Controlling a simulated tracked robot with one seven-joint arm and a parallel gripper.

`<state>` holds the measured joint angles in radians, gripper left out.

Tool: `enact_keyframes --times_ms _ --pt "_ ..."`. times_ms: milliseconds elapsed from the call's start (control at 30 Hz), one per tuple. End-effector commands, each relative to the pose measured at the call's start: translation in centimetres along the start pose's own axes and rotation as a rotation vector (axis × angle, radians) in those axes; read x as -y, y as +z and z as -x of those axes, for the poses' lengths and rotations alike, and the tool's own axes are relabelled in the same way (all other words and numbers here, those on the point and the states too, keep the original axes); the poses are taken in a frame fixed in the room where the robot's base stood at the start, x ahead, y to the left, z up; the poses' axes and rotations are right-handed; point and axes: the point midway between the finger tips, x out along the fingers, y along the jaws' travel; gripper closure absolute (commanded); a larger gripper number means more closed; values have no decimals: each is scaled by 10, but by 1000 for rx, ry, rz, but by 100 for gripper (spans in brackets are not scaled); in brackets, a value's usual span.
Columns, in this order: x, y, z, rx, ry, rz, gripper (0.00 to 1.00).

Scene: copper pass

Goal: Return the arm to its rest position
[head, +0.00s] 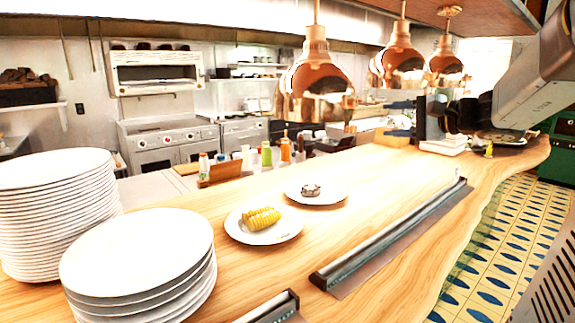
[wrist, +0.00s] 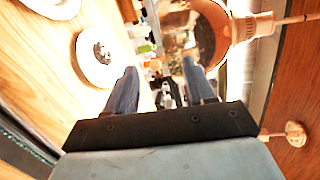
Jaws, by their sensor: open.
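My arm reaches in from the upper right of the head view, with my gripper (head: 462,114) held in the air above the far right part of the wooden counter (head: 380,170). In the wrist view my gripper (wrist: 163,82) has its two fingers spread apart. Nothing shows between them except the background. A copper lamp (wrist: 208,35) appears close beyond the fingers in that view. In the head view the fingers are dark and partly merge with things behind them.
Copper lamps (head: 316,85) hang over the counter. Plates with yellow food (head: 262,218) and a small grey item (head: 311,190) lie mid-counter. Plate stacks (head: 140,250) stand at left. A metal rail (head: 390,235) lines the front edge. Tiled floor (head: 500,250) is open at right.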

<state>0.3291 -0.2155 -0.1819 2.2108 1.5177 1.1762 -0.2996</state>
Motion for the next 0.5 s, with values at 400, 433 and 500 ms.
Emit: enact_keyframes --times_ms 400,433,500 --pt "-102 138 20 189 555 364 46" --pt "-109 144 24 196 591 398 46" --pt "-124 155 35 204 676 480 46"
